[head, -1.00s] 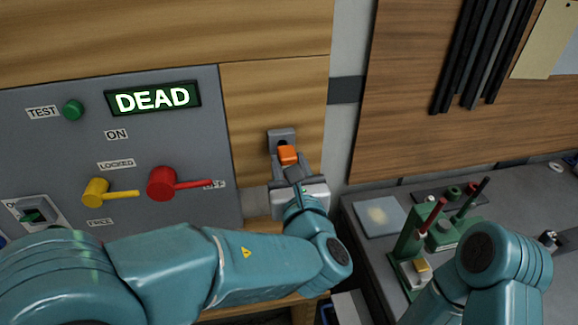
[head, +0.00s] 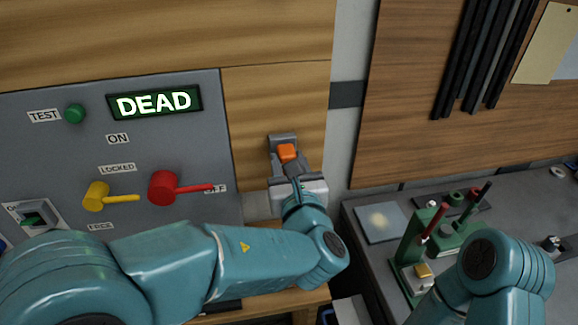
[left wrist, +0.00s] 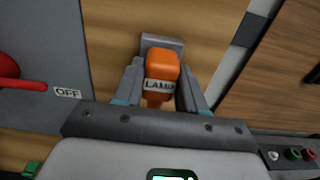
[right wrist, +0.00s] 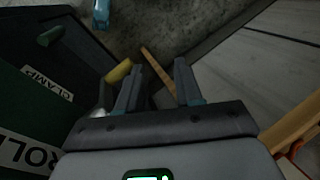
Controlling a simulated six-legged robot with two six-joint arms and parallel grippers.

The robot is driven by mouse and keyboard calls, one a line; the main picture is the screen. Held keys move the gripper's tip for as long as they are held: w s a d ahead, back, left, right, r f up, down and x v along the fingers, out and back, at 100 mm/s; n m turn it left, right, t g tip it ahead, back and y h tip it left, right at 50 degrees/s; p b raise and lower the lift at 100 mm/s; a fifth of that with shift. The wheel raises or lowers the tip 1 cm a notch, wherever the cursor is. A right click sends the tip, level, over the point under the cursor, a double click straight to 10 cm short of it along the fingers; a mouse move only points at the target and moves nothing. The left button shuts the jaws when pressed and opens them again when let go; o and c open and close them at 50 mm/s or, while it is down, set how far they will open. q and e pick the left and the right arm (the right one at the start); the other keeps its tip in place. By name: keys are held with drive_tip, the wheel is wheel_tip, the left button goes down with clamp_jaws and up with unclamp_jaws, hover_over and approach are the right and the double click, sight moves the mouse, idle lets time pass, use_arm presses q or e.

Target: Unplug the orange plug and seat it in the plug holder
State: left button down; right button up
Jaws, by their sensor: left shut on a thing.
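The orange plug (head: 287,152) is in front of a grey bracket (head: 283,138) on the wooden panel. In the left wrist view the plug (left wrist: 161,70) has a LAMP label and covers much of the bracket (left wrist: 150,40). My left gripper (head: 290,168) is shut on the plug, with one finger on each side. Whether the plug touches the bracket or sits in it is hidden. My right gripper (right wrist: 158,85) is open, with nothing visible between its fingers; in the head view only its arm shows.
The grey panel (head: 150,140) at left carries a DEAD display (head: 155,102), a yellow lever (head: 97,196) and a red lever (head: 164,187). A workbench (head: 375,255) at right holds a green stand (head: 410,250) with tools, close to my right arm.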

use_arm(q)
drive_tip(key=shift+w+a, duration=0.1)
drive_tip(key=shift+w, duration=0.35)
drive_tip(key=c, duration=0.6)
unclamp_jaws()
drive_tip(key=shift+o, duration=0.2)
drive_tip(key=shift+s, duration=0.15)
